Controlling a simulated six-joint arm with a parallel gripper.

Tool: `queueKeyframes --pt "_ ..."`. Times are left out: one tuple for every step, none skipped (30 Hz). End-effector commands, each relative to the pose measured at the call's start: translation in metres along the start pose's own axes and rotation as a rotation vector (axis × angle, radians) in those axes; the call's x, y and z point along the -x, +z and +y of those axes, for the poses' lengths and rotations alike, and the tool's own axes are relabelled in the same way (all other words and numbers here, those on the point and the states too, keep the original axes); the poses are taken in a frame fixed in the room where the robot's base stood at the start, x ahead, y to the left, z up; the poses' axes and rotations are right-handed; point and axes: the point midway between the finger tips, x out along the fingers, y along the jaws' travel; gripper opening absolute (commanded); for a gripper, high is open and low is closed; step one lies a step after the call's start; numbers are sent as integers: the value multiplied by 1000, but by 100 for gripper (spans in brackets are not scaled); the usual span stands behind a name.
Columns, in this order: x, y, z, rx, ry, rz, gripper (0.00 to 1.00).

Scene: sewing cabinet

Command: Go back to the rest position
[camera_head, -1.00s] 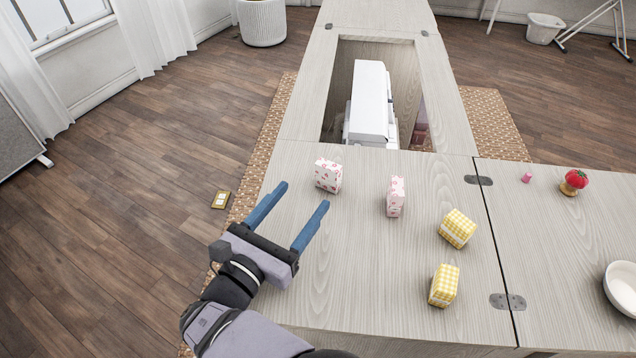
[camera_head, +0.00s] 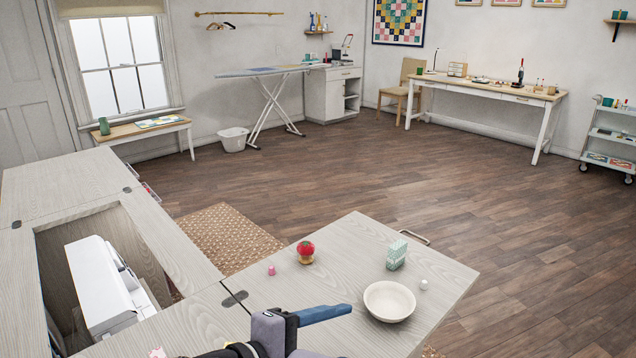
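My gripper (camera_head: 322,332) is at the bottom edge of the view, over the near part of the cabinet top (camera_head: 225,318). One blue finger shows whole, pointing right. Only a sliver of what looks like the other finger shows at the bottom edge, well apart from it. I see nothing held between them. The rest of the gripper and most of my arm are cut off by the frame.
On the hinged leaf stand a white bowl (camera_head: 389,301), a green patterned block (camera_head: 397,255), a tomato pincushion (camera_head: 306,252), a pink spool (camera_head: 271,270) and a small white item (camera_head: 424,284). A white sewing machine (camera_head: 100,287) sits in the cabinet opening.

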Motion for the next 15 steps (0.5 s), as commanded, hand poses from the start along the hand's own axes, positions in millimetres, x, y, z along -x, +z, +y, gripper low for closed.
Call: queueKeyframes --pt "-24 27 -6 -101 -91 -76 62" --pt "-35 40 -13 -150 -145 -116 62" --pt "-48 55 -25 -206 -218 -163 62" --pt "-57 66 -35 -240 -274 -195 62" --pt "-65 74 -47 -267 -333 -222 62" --pt "-74 84 -63 -297 -412 -252 62" --pt "-80 90 -77 -316 -475 -270 62" --pt "-84 94 -90 -332 -538 -283 62" --pt "-89 99 -108 -355 -622 -293 62" --pt "-92 101 -121 -373 -684 -296 62" --pt "-94 103 -134 -393 -745 -296 62" --pt "-96 104 -150 -426 -823 -293 62" --pt "-97 104 -161 -452 -877 -290 62" --pt "-97 103 -170 -482 -925 -284 62" --pt "-98 102 -180 -523 -981 -275 62"
